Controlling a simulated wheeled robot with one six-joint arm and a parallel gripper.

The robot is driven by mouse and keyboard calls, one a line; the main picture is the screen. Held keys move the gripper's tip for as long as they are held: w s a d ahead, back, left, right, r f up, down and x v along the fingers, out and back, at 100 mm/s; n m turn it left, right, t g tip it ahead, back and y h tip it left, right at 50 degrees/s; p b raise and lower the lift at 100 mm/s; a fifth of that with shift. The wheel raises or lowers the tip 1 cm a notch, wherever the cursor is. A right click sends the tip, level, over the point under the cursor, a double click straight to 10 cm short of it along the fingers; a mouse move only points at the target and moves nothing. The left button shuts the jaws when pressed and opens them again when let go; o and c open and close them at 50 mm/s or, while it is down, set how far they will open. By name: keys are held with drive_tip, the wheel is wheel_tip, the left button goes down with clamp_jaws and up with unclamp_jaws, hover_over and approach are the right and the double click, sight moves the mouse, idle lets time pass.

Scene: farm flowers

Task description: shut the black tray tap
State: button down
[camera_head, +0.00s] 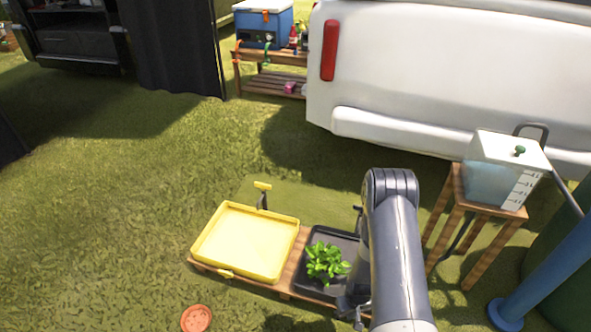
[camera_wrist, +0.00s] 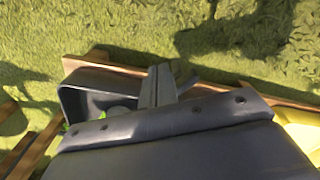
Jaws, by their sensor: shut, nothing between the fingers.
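The black tray (camera_head: 312,275) sits on a low wooden bench with a leafy green plant (camera_head: 328,262) in it. My arm covers its right side. In the wrist view its dark wall (camera_wrist: 75,101) shows at the left. My gripper (camera_wrist: 158,84) is shut and empty, with its fingers over the tray's edge. A small dark piece (camera_wrist: 187,81) beside the fingertips looks like the black tray's tap; its setting and whether the fingers touch it cannot be told. In the head view my gripper (camera_head: 357,318) is partly hidden by my arm, low at the tray's near side.
A yellow tray (camera_head: 245,240) stands left of the black one. A water tank (camera_head: 500,170) on a wooden stand (camera_head: 455,210) is at the right. A terracotta saucer (camera_head: 196,318) lies on the grass. Grass to the left is clear.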

drive_tip(key=shift+f, duration=0.6)
drive_tip(key=shift+w+a+b, duration=0.35)
drive_tip(key=shift+w+b, duration=0.1)
drive_tip(key=shift+b, duration=0.05)
idle(0.6)
drive_tip(key=shift+s+a+b, duration=0.15)
drive_tip(key=shift+a+b, duration=0.2)
drive_tip(key=shift+b, duration=0.1)
drive_tip(key=shift+s+a+b, duration=0.15)
drive_tip(key=shift+a+b, duration=0.6)
drive_tip(key=shift+a, duration=0.2)
drive_tip(key=shift+s, duration=0.1)
idle(0.5)
